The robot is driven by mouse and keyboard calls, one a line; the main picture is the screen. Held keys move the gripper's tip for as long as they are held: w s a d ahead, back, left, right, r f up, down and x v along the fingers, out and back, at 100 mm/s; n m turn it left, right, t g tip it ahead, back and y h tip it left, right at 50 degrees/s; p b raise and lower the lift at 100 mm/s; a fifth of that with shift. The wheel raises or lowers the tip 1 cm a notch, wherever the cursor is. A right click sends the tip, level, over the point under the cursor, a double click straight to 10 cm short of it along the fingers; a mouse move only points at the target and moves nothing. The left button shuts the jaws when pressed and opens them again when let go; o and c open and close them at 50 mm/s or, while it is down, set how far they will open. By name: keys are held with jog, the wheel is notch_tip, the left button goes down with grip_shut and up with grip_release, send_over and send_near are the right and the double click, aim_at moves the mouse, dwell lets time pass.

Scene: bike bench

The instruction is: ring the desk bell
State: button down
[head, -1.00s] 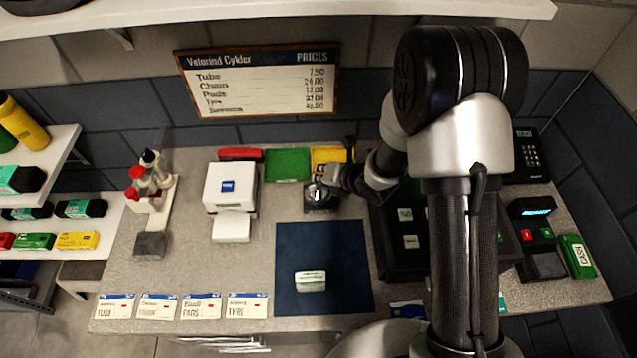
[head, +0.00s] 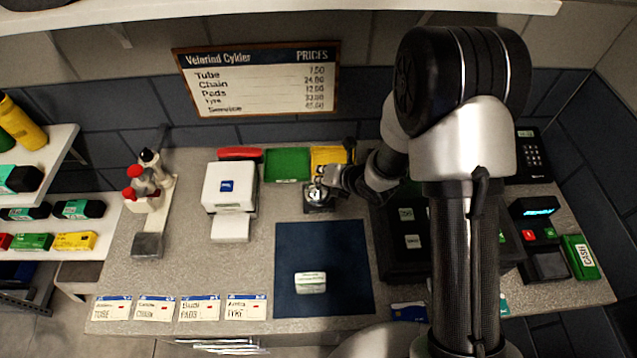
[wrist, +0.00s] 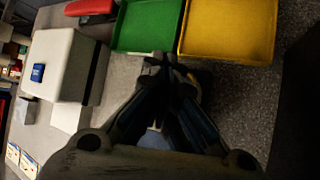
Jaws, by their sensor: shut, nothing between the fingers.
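The desk bell (head: 318,197) is a small silver dome on a dark square base, on the counter behind the blue mat. My gripper (head: 324,177) is shut and empty, pointing down at the bell's back right side. The fingers and the bell overlap in the head view, so I cannot tell whether they touch. In the wrist view my gripper (wrist: 170,70) has its fingertips together over a dark shape, and the fingers hide most of what lies below.
A white box-shaped device (head: 230,187) stands left of the bell. Green (head: 287,165) and yellow (head: 325,156) trays lie behind it. A black cash drawer unit (head: 402,250) is to the right. The blue mat (head: 340,245) in front holds one pale item.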

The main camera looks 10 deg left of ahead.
jog(key=shift+r+p, duration=0.35)
jog(key=shift+r, duration=0.55)
notch_tip(320, 180, up, 6)
jog(key=p, duration=0.2)
dwell(0.4)
dwell(0.6)
